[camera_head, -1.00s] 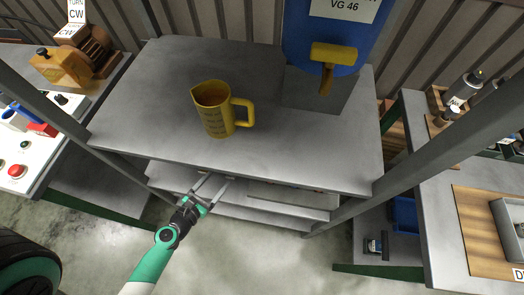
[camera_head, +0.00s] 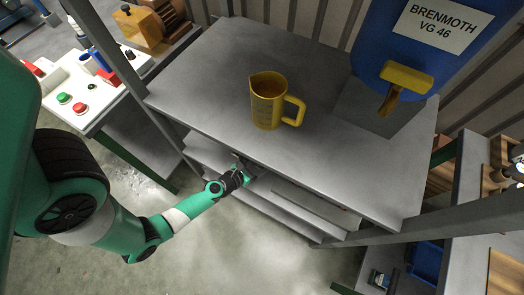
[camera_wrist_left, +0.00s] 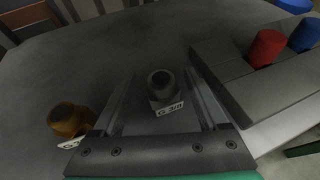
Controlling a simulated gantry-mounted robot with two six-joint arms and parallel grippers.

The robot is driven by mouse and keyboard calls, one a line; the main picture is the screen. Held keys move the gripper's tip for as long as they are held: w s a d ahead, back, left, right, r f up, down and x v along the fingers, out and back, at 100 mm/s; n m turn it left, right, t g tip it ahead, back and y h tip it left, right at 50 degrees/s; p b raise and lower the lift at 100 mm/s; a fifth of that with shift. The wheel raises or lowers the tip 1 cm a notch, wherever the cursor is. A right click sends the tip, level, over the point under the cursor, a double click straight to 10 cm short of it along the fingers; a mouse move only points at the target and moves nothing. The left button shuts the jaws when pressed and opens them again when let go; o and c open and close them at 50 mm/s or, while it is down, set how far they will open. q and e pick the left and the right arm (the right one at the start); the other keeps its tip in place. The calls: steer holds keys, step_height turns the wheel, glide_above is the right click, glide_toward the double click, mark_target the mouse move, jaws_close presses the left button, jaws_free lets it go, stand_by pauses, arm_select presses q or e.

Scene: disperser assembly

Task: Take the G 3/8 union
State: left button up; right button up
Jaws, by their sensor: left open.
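The G 3/8 union (camera_wrist_left: 161,84) is a dark grey round fitting with a white "G 3/8" label in front of it, standing on a dark shelf in the left wrist view. My left gripper (camera_wrist_left: 160,92) is open, with one finger on each side of the union and visible gaps to both. In the head view my left gripper (camera_head: 250,166) reaches under the workbench top into the shelves, and the union is hidden there. My right gripper is not in view.
A brass fitting (camera_wrist_left: 70,120) with a partly hidden label stands left of the gripper. A grey block (camera_wrist_left: 250,85) with red and blue cylinders is close on the right. Above, the bench top (camera_head: 215,95) holds a yellow jug (camera_head: 267,103).

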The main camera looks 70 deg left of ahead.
arm_select(q)
steer(key=x, duration=0.3)
steer(key=shift+w, duration=0.2)
steer(key=shift+s, duration=0.1)
steer(key=shift+r, duration=0.1)
jaws_close()
